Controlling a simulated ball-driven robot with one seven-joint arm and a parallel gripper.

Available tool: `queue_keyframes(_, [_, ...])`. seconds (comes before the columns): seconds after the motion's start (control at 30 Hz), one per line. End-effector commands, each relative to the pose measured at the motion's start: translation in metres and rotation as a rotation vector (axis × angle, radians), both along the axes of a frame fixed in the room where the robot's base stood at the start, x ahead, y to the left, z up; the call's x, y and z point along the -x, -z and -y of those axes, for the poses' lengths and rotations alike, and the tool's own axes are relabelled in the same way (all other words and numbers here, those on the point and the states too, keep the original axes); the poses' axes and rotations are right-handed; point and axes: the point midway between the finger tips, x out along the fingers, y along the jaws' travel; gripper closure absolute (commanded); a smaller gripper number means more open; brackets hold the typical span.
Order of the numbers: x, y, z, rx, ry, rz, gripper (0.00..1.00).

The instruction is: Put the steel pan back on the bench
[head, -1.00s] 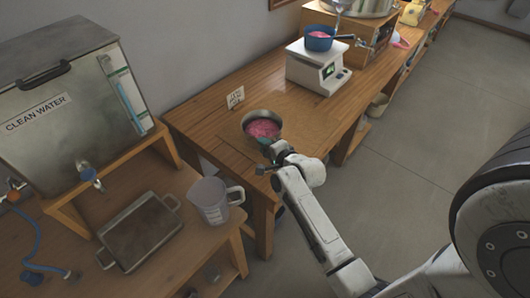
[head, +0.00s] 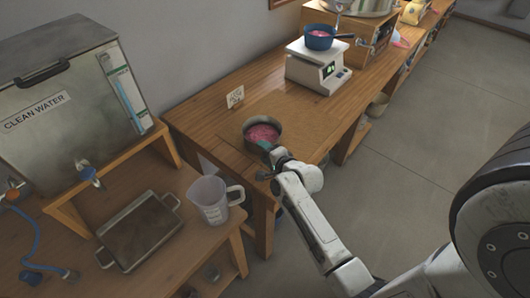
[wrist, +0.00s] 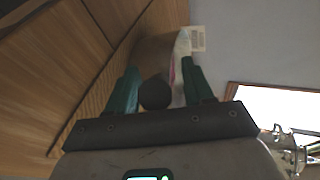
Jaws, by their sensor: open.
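The steel pan (head: 276,130), with pink contents, appears to rest upright on the wooden bench (head: 215,118), near its front edge. My gripper (head: 268,153) is at the pan's near side, low over the bench. In the wrist view, my gripper's teal fingers (wrist: 160,88) are open, one on each side of the dark round end of the pan's handle (wrist: 155,93). The pan's wall (wrist: 155,48) shows beyond it. Whether either finger touches the handle is hard to tell.
A small card (head: 235,97) stands behind the pan. A white scale (head: 318,72) carrying a blue pan (head: 319,41) stands further right. A measuring jug (head: 208,199) and a metal tray (head: 142,232) are on the lower table at left. The bench between pan and scale is clear.

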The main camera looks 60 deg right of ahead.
Motion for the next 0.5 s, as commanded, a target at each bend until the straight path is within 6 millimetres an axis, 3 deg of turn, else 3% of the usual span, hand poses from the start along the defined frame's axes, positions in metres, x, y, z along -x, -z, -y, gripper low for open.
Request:
queue_keyframes(0.27, [0.004,-0.004,-0.002,0.0,0.0,0.0,0.48])
queue_keyframes(0.5, [0.039,-0.018,-0.022,0.0,0.0,-0.001,0.48])
